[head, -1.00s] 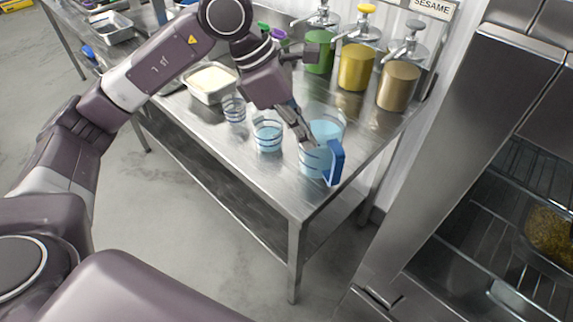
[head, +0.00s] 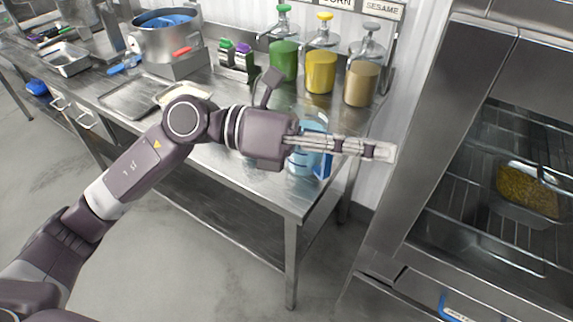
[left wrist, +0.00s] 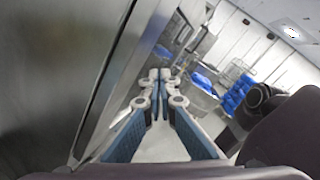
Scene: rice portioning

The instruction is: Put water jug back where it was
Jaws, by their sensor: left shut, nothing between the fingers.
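The clear water jug with its blue handle (head: 324,166) stands upright near the right end of the steel table (head: 270,188). My left arm and gripper hide much of it in the head view. My left gripper (head: 386,151) is shut and empty. It reaches across in front of the jug, with its fingertips to the right of it, close in the picture to the steel cabinet. In the left wrist view the shut fingers (left wrist: 160,76) have nothing between them, and the jug is not seen. My right gripper is out of view.
Green (head: 284,58), yellow (head: 321,70) and tan (head: 361,82) pump dispensers stand at the table's back. A steel cabinet (head: 440,110) with an open shelf holding a food pan (head: 528,188) is at right. An empty tray (head: 128,97) lies left.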

